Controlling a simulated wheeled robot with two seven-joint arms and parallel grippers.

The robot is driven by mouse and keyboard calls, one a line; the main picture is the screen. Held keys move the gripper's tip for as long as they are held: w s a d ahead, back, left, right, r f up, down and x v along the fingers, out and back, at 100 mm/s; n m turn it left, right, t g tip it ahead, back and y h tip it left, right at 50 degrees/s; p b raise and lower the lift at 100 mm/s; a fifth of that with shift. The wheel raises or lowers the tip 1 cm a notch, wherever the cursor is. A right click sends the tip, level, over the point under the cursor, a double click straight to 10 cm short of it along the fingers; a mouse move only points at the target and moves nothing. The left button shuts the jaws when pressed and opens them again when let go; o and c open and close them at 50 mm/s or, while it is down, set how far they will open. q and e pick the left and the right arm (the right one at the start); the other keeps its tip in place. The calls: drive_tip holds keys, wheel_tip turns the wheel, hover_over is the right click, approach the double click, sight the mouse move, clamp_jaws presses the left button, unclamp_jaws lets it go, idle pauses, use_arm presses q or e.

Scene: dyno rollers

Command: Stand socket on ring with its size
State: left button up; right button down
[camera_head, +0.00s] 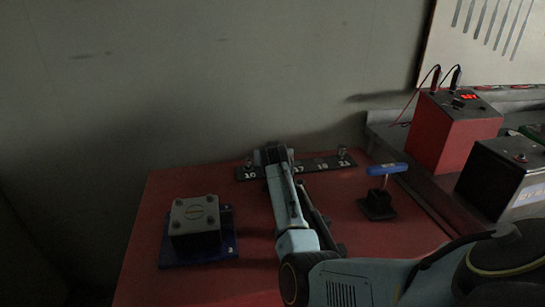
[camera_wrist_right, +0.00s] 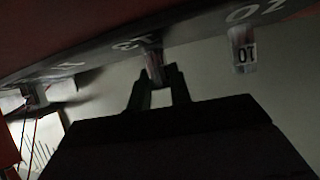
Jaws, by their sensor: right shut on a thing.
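A dark strip (camera_head: 312,165) with white size numbers lies along the back of the red table; 10, 17, 19 and 21 are readable in the head view. In the right wrist view, the strip (camera_wrist_right: 95,55) appears upside down. My right gripper (camera_head: 275,156) is over the strip between 10 and 17. It is shut on a metal socket (camera_wrist_right: 153,72), which is upright beside a number that looks like 13. Whether it touches the strip is unclear. Another socket (camera_wrist_right: 245,52), marked 10, stands by the 10. A socket (camera_head: 342,153) stands near 21. My left gripper is out of view.
A grey block on a blue plate (camera_head: 198,251) sits at the table's front left. A blue-handled T-tool (camera_head: 387,170) stands in a black holder (camera_head: 377,206) on the right. A red power box (camera_head: 452,135) and a dark box (camera_head: 500,180) are on the grey bench at right.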

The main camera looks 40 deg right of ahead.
drive_tip(key=c, duration=1.3)
unclamp_jaws()
drive_tip(key=shift+f, duration=0.1)
drive_tip(key=shift+r, duration=0.25)
drive_tip(key=p+v, duration=0.2)
drive_tip(key=v, duration=0.8)
drive_tip(key=shift+s+a, duration=0.25)
drive_tip(key=shift+s+a+r, duration=0.35)
drive_tip(key=shift+s, duration=0.15)
